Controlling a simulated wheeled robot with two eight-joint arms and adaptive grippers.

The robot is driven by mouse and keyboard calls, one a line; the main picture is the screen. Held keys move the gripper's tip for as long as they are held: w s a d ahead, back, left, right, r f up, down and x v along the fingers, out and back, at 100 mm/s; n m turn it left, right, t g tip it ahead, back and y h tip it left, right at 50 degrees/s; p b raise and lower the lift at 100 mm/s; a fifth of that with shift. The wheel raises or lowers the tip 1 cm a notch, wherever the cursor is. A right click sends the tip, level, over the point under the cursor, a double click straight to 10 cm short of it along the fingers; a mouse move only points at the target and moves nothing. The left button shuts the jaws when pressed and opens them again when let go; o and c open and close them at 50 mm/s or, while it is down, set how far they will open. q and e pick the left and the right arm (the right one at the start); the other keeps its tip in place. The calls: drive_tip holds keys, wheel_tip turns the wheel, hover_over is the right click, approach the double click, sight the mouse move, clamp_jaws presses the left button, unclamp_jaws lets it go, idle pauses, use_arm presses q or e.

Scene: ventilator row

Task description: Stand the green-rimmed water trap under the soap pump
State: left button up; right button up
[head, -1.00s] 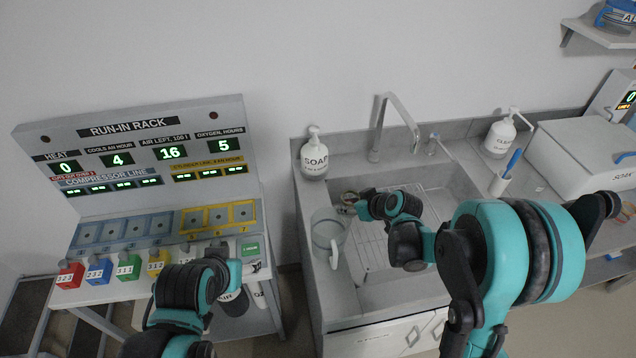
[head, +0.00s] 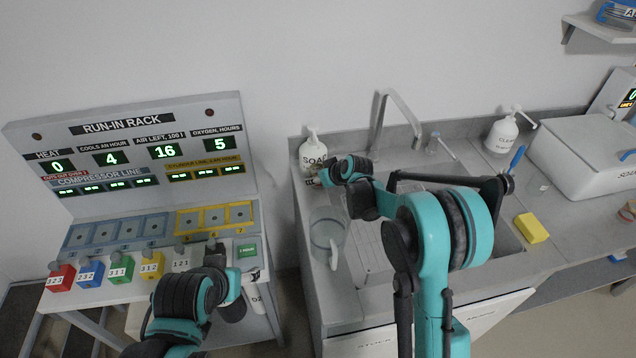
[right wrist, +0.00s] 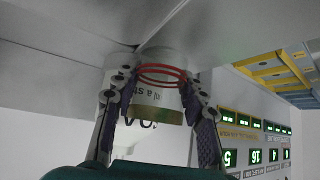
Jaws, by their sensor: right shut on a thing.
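The white soap pump (head: 312,150) stands upright at the sink's back left corner. My right gripper (head: 322,177) is beside its base. In the right wrist view my right gripper (right wrist: 160,100) is shut on a small clear water trap with red rings (right wrist: 161,76). The trap is in front of a white, lettered surface that looks like the pump. I cannot tell whether the trap touches the counter. I see no green rim. My left gripper (head: 222,262) is by the rack's front edge, and its fingers are too unclear to read.
A clear jug (head: 327,232) with a white handle stands at the sink's left edge. The tap (head: 380,125) rises behind the sink. A yellow sponge (head: 531,228) lies right of the sink. A second pump bottle (head: 502,135) and a white box (head: 590,160) stand farther right.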

drive_tip(key=shift+f, duration=0.5)
use_arm(q)
drive_tip(key=shift+f, duration=0.2)
use_arm(e)
drive_tip(key=shift+r, duration=0.1)
drive_tip(key=o, duration=1)
use_arm(q)
drive_tip(key=shift+f, duration=0.1)
